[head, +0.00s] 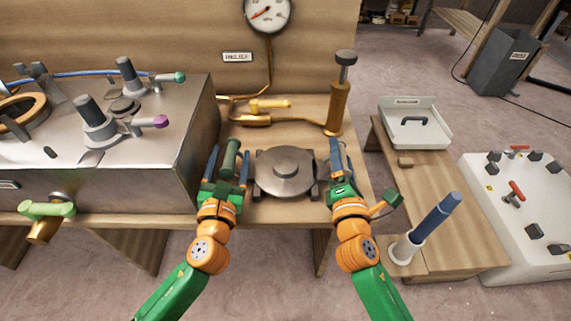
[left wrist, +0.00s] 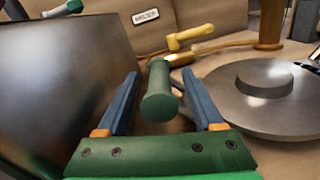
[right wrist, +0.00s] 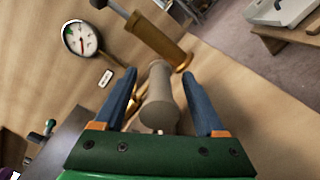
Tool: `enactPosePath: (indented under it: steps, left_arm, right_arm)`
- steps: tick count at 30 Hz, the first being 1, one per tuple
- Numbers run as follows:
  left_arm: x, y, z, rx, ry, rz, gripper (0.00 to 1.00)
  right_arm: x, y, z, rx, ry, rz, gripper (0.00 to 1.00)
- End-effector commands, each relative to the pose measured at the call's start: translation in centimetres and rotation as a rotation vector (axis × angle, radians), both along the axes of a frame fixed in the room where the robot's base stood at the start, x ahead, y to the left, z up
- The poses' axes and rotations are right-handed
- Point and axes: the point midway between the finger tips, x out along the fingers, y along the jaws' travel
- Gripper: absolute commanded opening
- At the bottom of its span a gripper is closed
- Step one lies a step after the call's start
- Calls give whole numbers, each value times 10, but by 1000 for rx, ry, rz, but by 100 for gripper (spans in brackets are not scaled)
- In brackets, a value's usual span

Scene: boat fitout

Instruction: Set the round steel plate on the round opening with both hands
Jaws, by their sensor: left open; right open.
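The round steel plate (head: 286,172) with a raised centre lies level on dark supports on the wooden bench; part of it shows in the left wrist view (left wrist: 225,105). A green handle (left wrist: 160,98) stands at its left side and a grey-beige handle (right wrist: 159,98) at its right side. My left gripper (head: 229,162) is open, with its fingers on either side of the green handle. My right gripper (head: 338,160) is open, with its fingers on either side of the grey-beige handle. A brass-coloured ring (head: 42,104) around a round opening is on the steel box at the far left.
The steel box (head: 110,190) with knobs and valves stands close left of my left gripper. Behind the plate are a yellow-handled valve (head: 270,104), a brass pump (head: 338,108) and a wall gauge (head: 267,12). A white tray (head: 415,137) is on a side bench at right.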

Motion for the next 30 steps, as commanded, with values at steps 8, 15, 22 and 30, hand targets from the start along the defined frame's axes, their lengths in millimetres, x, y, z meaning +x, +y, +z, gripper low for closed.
enactPosePath:
  steps: [8,15,22,30]
  left_arm:
    - [3,0,0,0,0,0,68]
    - [2,0,0,0,0,0,12]
    - [2,0,0,1,0,0,0]
    - [2,0,0,3,1,0,0]
  right_arm:
    - [2,0,0,1,1,0,72]
    - [2,0,0,1,1,-1,16]
    - [2,0,0,0,1,1,0]
    - [2,0,0,0,1,1,0]
